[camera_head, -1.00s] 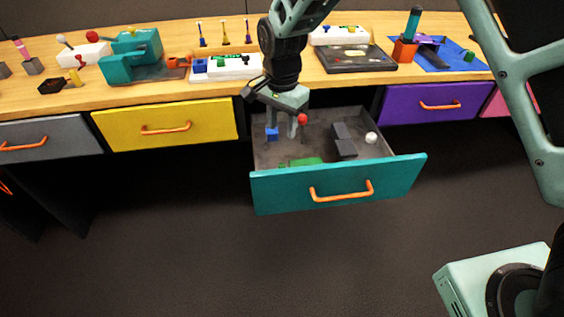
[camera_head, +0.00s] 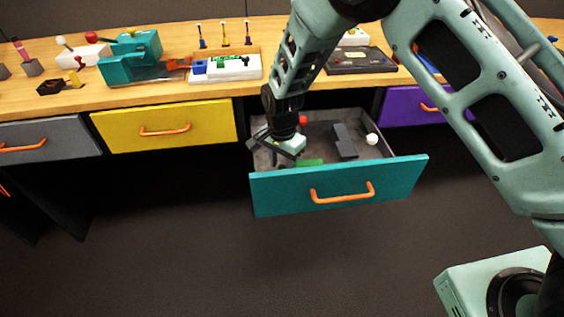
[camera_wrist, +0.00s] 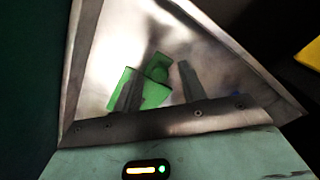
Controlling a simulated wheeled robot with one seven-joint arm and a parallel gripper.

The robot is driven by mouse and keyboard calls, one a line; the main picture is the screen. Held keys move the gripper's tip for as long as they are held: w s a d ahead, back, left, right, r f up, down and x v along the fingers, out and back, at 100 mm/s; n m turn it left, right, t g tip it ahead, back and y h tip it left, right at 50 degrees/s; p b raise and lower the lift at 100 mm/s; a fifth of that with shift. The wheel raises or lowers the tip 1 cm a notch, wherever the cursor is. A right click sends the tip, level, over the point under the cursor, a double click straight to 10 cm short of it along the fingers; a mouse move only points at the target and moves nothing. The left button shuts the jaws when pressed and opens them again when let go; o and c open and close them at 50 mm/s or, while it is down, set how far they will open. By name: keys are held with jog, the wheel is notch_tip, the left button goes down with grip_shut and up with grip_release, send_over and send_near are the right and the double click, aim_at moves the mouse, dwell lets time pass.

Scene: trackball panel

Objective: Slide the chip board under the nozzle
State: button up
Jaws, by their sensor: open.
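A green flat piece with a smaller raised green block lies in the open teal drawer (camera_head: 275,192); in the head view only a sliver of this green piece (camera_head: 310,162) shows. In the wrist view the green piece (camera_wrist: 153,96) lies below and between the fingers of my gripper (camera_wrist: 158,85), which is open. In the head view my gripper (camera_head: 288,148) is down inside the drawer, its fingertips largely hidden. I cannot tell for sure whether this green piece is the chip board. No part is clearly recognisable as the nozzle.
The drawer also holds a dark block (camera_head: 344,141), a white round piece (camera_head: 372,139) and a red ball (camera_head: 303,120). Its front and side walls surround my gripper. On the wooden bench stand a teal machine (camera_head: 130,62), a white board (camera_head: 228,68) and a dark panel (camera_head: 358,60).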

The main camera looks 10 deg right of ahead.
jog(key=shift+c, duration=0.3)
grip_shut()
jog(key=d+p, duration=0.2)
jog(key=d, duration=0.9)
jog(key=shift+d, duration=0.25)
jog(key=shift+o, duration=0.3)
grip_release()
jog(key=shift+d, duration=0.15)
jog(key=shift+r, duration=0.1)
